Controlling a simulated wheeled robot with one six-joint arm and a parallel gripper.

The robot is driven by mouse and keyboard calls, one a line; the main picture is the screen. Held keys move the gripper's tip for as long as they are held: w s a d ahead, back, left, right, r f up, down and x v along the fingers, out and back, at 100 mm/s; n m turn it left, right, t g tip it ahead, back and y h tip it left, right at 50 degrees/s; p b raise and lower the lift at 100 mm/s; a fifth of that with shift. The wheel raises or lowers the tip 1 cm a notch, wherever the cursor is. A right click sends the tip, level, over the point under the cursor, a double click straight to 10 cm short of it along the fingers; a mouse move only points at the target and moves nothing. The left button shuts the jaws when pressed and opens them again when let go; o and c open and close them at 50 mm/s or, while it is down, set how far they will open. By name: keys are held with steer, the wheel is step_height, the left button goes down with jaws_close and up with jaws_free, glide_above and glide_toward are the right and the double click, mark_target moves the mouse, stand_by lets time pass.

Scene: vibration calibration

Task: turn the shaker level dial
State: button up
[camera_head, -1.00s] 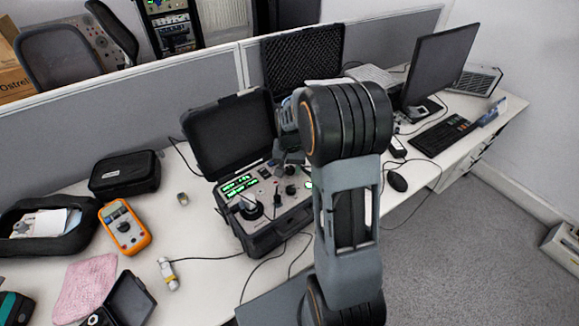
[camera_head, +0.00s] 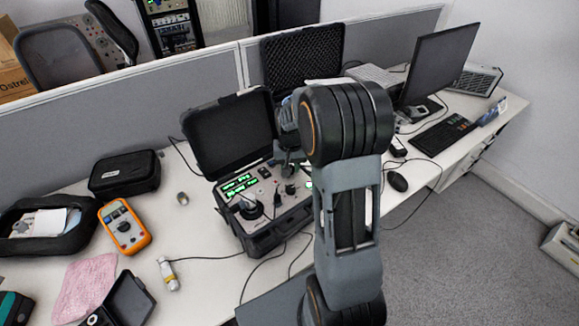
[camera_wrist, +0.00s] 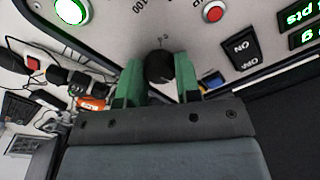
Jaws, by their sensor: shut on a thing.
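The shaker level dial is a dark round knob (camera_wrist: 160,67) on the light panel of an open black case. It shows in the wrist view between the green fingers of my gripper (camera_wrist: 160,84), which is shut on it. In the head view my gripper (camera_head: 289,168) reaches down to the far part of the case's panel (camera_head: 262,186), and the held dial is hard to make out there. Green lit displays (camera_head: 239,186) are on the panel's left side; part of one display (camera_wrist: 306,17) shows in the wrist view.
Close to my fingers are a red button (camera_wrist: 213,12), an ON/OFF switch (camera_wrist: 240,50) and a lit green button (camera_wrist: 72,10). Another black knob (camera_head: 291,189) and a larger dial (camera_head: 250,209) are on the panel. The raised case lid (camera_head: 231,130) stands behind.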

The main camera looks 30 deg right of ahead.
steer(key=n, duration=0.7)
steer(key=shift+b, duration=0.3)
steer(key=n, duration=0.6)
steer(key=shift+n, duration=0.4)
steer(key=n, duration=0.5)
steer(key=shift+b, duration=0.35)
steer(key=n, duration=0.5)
steer(key=shift+n, duration=0.4)
steer(key=o, duration=0.6)
steer(key=shift+o, duration=0.2)
steer(key=shift+r, duration=0.1)
step_height(320, 180, up, 14)
